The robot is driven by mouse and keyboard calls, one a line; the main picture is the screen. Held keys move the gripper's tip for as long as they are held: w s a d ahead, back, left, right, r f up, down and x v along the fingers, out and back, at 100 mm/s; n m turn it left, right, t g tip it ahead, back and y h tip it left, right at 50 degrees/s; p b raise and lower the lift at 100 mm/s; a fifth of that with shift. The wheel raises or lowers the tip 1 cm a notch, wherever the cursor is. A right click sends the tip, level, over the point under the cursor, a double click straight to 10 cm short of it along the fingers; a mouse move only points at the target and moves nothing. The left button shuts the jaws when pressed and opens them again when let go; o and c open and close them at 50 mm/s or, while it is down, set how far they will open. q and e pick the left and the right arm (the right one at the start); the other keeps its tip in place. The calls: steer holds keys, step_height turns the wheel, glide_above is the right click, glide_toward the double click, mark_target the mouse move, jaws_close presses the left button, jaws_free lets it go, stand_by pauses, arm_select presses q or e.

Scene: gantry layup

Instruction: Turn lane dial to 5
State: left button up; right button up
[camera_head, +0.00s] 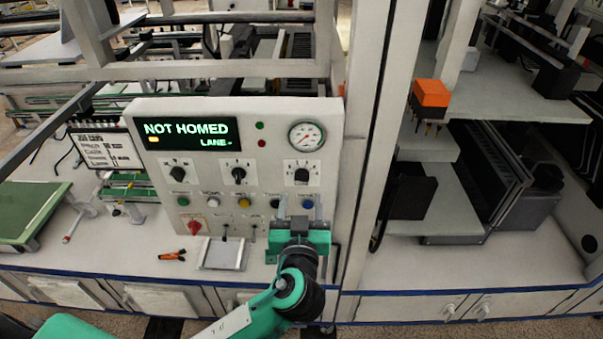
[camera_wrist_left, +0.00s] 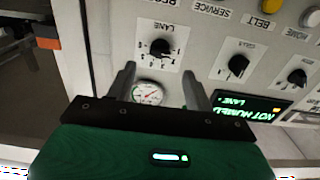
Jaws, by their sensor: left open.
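The control panel (camera_head: 275,185) carries three black dials in a row: a left dial (camera_head: 180,173), a middle dial (camera_head: 238,174) and a right dial (camera_head: 302,175). The display (camera_head: 188,133) reads "NOT HOMED" and "LANE" with a dash. My left gripper (camera_head: 300,208) is open and empty, in front of the panel below the right dial. In the left wrist view, upside down, the right dial (camera_wrist_left: 160,48) lies just beyond the open fingers (camera_wrist_left: 158,78), apart from them. My right gripper is out of view.
A pressure gauge (camera_head: 306,136) sits above the right dial. Coloured buttons (camera_head: 244,202) and a red switch (camera_head: 194,226) lie below the dials. Orange pliers (camera_head: 172,256) and a grey tray (camera_head: 223,254) rest on the bench. A white post (camera_head: 368,130) stands right of the panel.

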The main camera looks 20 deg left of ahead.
mark_target(302, 181)
arm_select(q)
steer(key=p+x, duration=0.2)
steer(key=x, duration=0.3)
steer(key=shift+w+r+p, duration=0.15)
steer(key=shift+w+p, duration=0.15)
steer(key=shift+w, duration=0.05)
steer(key=shift+w+a, duration=0.25)
steer(key=shift+w, duration=0.25)
steer(key=shift+f, duration=0.2)
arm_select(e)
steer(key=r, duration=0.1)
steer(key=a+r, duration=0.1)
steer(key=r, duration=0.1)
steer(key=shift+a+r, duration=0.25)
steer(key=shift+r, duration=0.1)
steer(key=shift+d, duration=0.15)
arm_select(q)
steer(key=shift+c, duration=0.8)
steer(key=c, duration=0.8)
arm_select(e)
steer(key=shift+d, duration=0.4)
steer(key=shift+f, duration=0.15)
